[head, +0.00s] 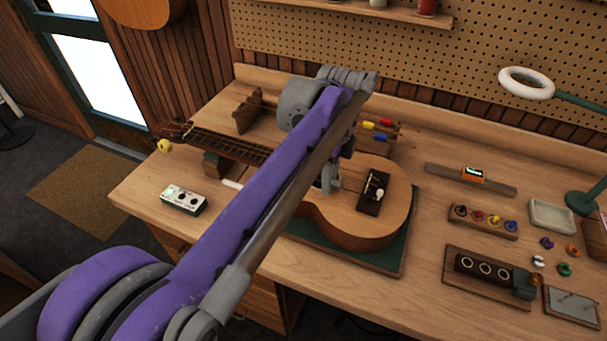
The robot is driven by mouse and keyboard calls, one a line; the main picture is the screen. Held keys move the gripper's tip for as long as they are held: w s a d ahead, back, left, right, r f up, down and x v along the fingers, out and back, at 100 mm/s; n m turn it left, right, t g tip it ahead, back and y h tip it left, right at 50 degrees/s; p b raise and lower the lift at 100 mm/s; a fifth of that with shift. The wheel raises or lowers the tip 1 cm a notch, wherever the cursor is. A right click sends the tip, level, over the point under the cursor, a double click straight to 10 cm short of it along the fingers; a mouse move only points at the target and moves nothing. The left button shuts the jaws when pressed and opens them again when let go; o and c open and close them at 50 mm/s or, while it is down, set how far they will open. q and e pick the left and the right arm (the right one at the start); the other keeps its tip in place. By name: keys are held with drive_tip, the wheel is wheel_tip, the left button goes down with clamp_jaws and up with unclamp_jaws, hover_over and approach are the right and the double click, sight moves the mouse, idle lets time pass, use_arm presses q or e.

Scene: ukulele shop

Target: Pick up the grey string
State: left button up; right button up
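I cannot pick out a grey string for certain. The ukulele (385,214) lies face up on a green mat (398,259), its neck (228,145) pointing left. A dark block with pale parts (373,190) sits on its body. My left arm crosses the view from the lower left, hiding part of the ukulele and bench. My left gripper (330,180) points down over the ukulele's body, left of the dark block. Its fingertips are small and partly hidden, so I cannot tell whether they are open or touching anything. My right gripper is out of view.
On the bench (430,300), a rack with coloured pegs (483,221), small loose coloured pieces (546,243), a pale dish (552,216) and a grey tray (572,304) stand at right. A white ring lamp (526,83) overhangs the back right. A small pedal-like box (184,199) sits at left.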

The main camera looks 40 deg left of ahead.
use_arm(q)
clamp_jaws()
drive_tip(key=shift+r, duration=0.1)
wheel_tip(320, 180, up, 15)
drive_tip(key=p, duration=0.4)
drive_tip(key=shift+p, duration=0.3)
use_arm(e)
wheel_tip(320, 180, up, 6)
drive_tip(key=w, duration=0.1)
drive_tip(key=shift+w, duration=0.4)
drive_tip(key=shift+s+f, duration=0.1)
